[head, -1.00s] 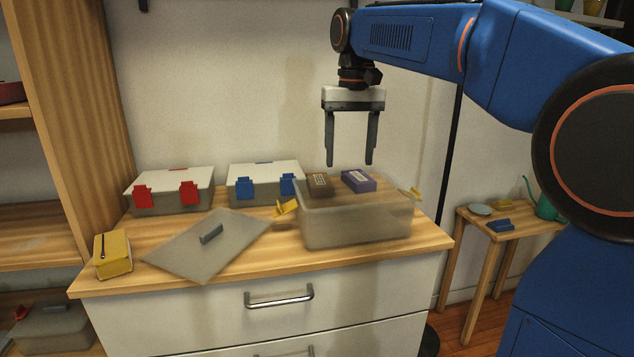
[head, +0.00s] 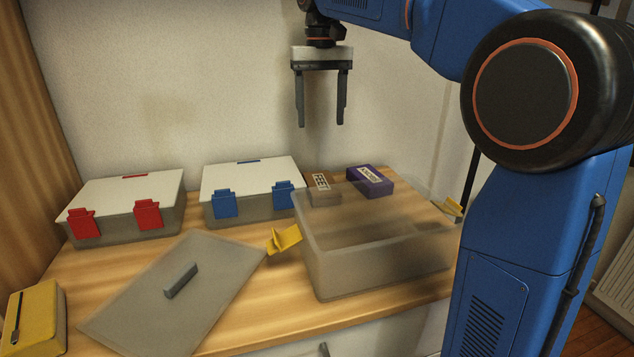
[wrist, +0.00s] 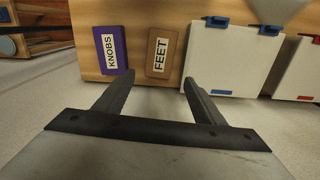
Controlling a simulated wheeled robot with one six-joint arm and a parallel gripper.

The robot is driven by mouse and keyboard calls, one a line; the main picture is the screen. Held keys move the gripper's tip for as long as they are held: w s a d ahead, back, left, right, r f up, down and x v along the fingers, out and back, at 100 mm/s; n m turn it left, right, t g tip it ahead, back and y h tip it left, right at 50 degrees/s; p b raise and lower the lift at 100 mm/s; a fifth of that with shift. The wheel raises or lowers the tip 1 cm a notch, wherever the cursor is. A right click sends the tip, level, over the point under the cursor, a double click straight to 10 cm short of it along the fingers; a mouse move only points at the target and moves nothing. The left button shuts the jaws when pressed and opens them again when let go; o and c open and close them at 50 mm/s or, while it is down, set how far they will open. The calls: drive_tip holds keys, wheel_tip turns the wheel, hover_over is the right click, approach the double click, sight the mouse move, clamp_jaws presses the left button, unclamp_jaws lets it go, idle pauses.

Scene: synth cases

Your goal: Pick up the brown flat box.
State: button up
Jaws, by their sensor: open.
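The brown flat box (head: 322,190), labelled FEET, lies on the wooden top behind the clear open bin (head: 375,270). A purple box (head: 370,181), labelled KNOBS, lies just right of it, with a small gap. My gripper (head: 320,125) is open and empty, fingers down, above the brown box and apart from it. In the wrist view the brown box (wrist: 158,52) shows ahead, beyond and between my fingertips (wrist: 158,77). The purple box (wrist: 112,48) is to its left there. The bin's wall partly covers the boxes' front in the head view.
A bin with blue latches (head: 250,190) stands close left of the brown box; one with red latches (head: 125,205) is farther left. A grey lid (head: 180,285) lies in front. A yellow box (head: 35,315) is at front left. The wall (head: 230,80) rises close behind.

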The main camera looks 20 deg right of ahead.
hover_over(320, 179)
drive_tip(key=f, duration=1.1)
drive_tip(key=shift+s+f, duration=0.25)
drive_tip(key=shift+s, duration=0.15)
drive_tip(key=shift+w+f, duration=0.15)
drive_tip(key=shift+f, duration=1.25)
drive_tip(key=shift+w+f, duration=0.1)
drive_tip(key=shift+f, duration=1.3)
drive_tip(key=c, duration=0.8)
